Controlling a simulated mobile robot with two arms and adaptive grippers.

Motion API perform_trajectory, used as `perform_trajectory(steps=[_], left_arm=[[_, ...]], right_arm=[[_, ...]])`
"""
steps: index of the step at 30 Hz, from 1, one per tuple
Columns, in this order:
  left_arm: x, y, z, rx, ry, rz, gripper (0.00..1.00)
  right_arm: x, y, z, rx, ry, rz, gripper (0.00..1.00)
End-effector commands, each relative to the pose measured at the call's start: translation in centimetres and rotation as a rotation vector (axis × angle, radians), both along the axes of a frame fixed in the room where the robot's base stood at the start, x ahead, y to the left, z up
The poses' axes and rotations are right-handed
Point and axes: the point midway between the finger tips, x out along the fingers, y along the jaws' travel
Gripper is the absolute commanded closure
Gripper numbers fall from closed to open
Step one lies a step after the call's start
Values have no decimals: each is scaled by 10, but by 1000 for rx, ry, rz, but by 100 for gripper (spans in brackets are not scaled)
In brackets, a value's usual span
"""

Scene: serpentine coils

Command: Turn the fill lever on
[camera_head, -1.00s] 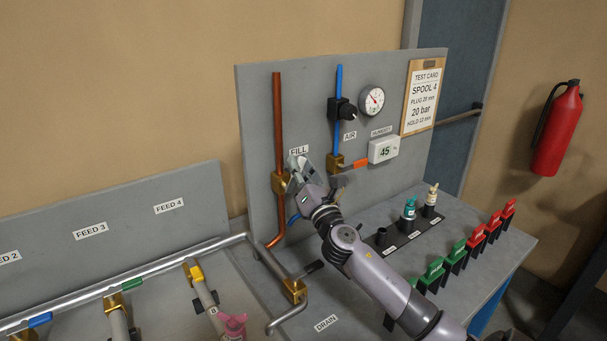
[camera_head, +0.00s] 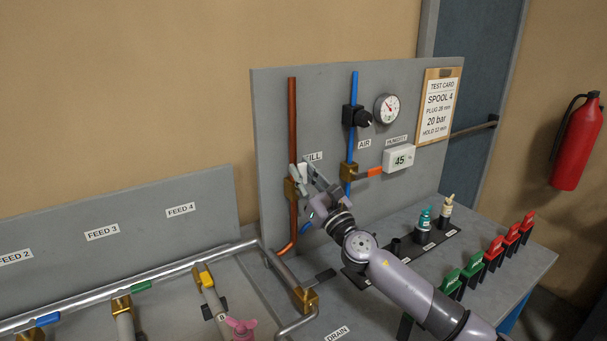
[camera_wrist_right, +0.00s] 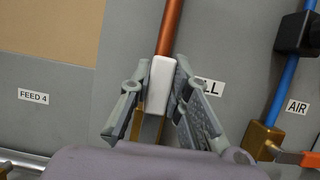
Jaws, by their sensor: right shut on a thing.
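The fill valve is a brass body (camera_head: 291,188) on the copper pipe (camera_head: 293,120), beside the partly covered FILL label (camera_head: 315,156). Its lever has a white handle (camera_head: 303,171), which also shows in the right wrist view (camera_wrist_right: 160,86). There the handle lies in line with the copper pipe. My right gripper (camera_head: 313,176) is shut on the white handle, with one finger on each side of it in the wrist view (camera_wrist_right: 155,98). The gripper hides part of the valve. My left gripper is not in view.
The blue air pipe (camera_head: 353,100) with its orange lever (camera_head: 374,172) stands right of my gripper. A gauge (camera_head: 387,108) and a humidity display (camera_head: 399,159) are on the panel. Plugs (camera_head: 424,218) and green and red clips stand on the bench. Feed pipes lie at the left.

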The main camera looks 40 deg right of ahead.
Motion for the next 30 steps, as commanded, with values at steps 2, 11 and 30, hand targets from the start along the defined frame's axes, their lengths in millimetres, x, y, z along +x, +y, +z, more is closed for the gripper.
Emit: perform_trajectory(steps=[2,11,30], left_arm=[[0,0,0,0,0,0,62],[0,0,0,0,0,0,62],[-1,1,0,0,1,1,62]], right_arm=[[0,1,-2,-8,5,1,100],[0,2,-2,-8,5,2,80],[-3,1,-2,-3,2,1,62]])
